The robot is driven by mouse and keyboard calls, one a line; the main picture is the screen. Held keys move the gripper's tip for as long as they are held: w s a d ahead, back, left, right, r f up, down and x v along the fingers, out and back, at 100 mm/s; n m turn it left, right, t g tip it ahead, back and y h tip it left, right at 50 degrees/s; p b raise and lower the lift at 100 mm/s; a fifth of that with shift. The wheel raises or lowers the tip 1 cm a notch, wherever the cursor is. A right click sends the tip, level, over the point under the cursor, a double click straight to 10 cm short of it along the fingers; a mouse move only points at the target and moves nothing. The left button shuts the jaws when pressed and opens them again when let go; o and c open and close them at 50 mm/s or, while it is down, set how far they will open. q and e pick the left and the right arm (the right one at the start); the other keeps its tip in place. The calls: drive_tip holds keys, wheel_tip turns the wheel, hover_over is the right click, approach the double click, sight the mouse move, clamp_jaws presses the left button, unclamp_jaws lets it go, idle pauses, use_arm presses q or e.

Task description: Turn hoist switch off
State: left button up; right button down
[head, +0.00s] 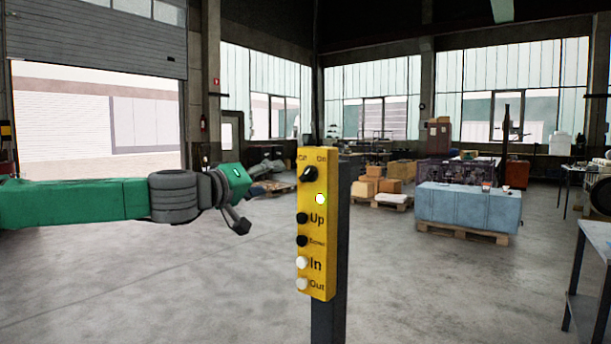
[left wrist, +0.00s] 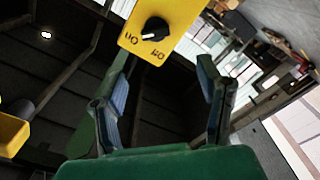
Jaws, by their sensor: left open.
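The hoist switch is a black rotary knob (head: 309,173) at the top of a yellow control box (head: 317,240), under small Off and On labels. In the left wrist view the knob (left wrist: 155,29) shows close up, with its white mark toward the On label. The right gripper is not in view.
The box is on a dark upright post (head: 341,250), with Up, Down, In and Out buttons below the light. A blue crate (head: 469,207) on a pallet and cardboard boxes (head: 390,186) stand farther back. A table (head: 594,255) is at the right edge. The floor around the post is clear.

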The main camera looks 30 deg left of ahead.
sight(303, 174)
use_arm(q)
drive_tip(key=w, duration=0.4)
drive_tip(key=w+d, duration=0.1)
drive_tip(key=w, duration=0.7)
drive_tip(key=shift+w+d, duration=0.2)
drive_tip(key=c, duration=1.2)
